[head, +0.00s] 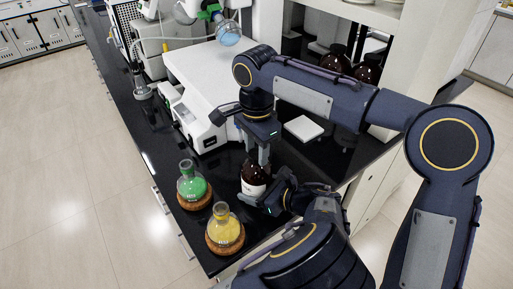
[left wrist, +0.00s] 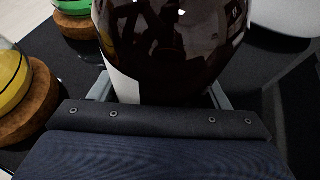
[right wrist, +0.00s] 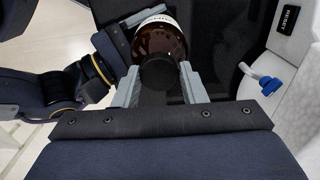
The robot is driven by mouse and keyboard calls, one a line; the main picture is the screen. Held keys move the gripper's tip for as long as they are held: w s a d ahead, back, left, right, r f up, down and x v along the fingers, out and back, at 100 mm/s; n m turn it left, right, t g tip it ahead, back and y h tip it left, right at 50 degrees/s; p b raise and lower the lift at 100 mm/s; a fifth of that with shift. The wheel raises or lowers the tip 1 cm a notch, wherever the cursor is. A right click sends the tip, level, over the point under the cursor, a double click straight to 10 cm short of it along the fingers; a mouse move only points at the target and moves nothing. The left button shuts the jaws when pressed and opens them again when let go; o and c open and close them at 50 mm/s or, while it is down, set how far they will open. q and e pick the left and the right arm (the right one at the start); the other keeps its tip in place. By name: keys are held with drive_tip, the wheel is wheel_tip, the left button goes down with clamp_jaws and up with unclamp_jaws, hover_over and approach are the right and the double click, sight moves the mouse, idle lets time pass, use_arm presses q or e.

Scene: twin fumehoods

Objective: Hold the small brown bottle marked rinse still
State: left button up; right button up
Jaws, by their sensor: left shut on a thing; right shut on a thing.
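A small brown bottle (head: 253,178) with a white label stands upright on the black bench in the head view; its label is too small to read. My right gripper (head: 264,156) reaches down from above and is shut on the bottle's dark cap (right wrist: 158,76), as the right wrist view shows. My left gripper (head: 268,196) is low at the bottle's side, shut on its body. In the left wrist view the brown glass (left wrist: 170,50) fills the space between the fingers, whose tips are hidden behind it.
A green flask (head: 192,186) and a yellow flask (head: 224,230) stand on cork rings left of the bottle, close by. A white instrument (head: 200,85) is behind. Larger brown bottles (head: 368,72) stand in the hood at the back right. The bench's front edge is near.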

drive_tip(key=n, duration=0.6)
drive_tip(key=shift+n, duration=0.3)
use_arm(q)
drive_tip(key=shift+a, duration=0.1)
use_arm(e)
drive_tip(key=n, duration=1.4)
drive_tip(key=shift+d+n, duration=0.1)
drive_tip(key=shift+n, duration=0.2)
drive_tip(key=n, duration=0.5)
drive_tip(key=shift+r, duration=0.1)
drive_tip(key=n, duration=0.7)
drive_tip(key=shift+n, duration=0.3)
drive_tip(key=n, duration=0.9)
drive_tip(key=shift+r, duration=0.15)
